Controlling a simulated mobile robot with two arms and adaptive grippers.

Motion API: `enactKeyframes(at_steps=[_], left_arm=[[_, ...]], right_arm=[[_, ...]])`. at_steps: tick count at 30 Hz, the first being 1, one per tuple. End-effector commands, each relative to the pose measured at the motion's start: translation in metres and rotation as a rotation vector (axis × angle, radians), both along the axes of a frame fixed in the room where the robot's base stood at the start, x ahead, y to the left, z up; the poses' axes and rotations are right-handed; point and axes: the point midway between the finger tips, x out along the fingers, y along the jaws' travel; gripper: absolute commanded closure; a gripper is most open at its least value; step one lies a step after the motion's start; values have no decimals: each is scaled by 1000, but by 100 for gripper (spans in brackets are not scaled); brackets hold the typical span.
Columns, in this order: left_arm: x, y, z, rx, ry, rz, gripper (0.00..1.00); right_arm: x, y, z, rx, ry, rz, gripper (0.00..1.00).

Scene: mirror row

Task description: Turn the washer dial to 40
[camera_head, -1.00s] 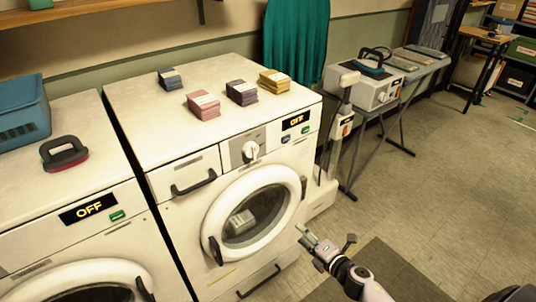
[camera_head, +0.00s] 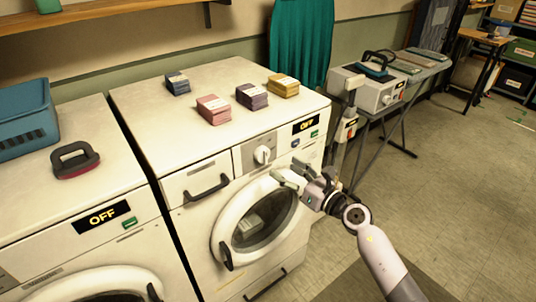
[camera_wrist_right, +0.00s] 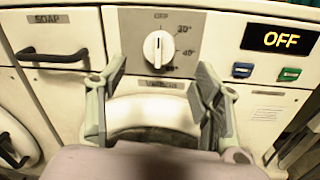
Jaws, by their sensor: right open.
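The washer dial (camera_head: 264,155) is a white knob on a grey panel at the top front of the right washer (camera_head: 215,112). In the right wrist view the dial (camera_wrist_right: 159,47) has its pointer straight up, near the OFF mark, with 30 and 40 marks to its right. The washer's display (camera_wrist_right: 283,38) reads OFF. My right gripper (camera_head: 283,174) is in front of the washer, lower right of the dial. In the right wrist view its two fingers (camera_wrist_right: 158,92) are spread, with nothing between them, below the dial and apart from it. My left gripper is not in view.
A soap drawer handle (camera_wrist_right: 50,54) is left of the dial. Blue (camera_wrist_right: 242,70) and green (camera_wrist_right: 289,74) buttons lie right of it. The round door (camera_head: 262,222) is below. Folded cloth stacks (camera_head: 213,109) sit on top.

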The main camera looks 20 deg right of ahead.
Motion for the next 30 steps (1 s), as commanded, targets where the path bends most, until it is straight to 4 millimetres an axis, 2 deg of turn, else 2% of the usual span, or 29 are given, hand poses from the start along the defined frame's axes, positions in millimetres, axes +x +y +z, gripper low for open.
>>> enactKeyframes(at_steps=[1, 6, 12, 17, 25, 30], left_arm=[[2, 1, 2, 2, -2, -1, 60], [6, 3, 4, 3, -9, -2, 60], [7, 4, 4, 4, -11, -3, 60], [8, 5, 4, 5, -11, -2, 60], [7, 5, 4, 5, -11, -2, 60], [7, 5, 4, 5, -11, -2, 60]], right_arm=[[12, 5, 2, 4, -2, -2, 40], [43, 19, 1, 5, -1, -2, 40], [67, 30, 0, 3, 1, -1, 40], [74, 34, -1, 2, 1, 0, 40], [75, 35, -1, 1, 1, -1, 40], [75, 34, -1, 2, 1, -1, 51]])
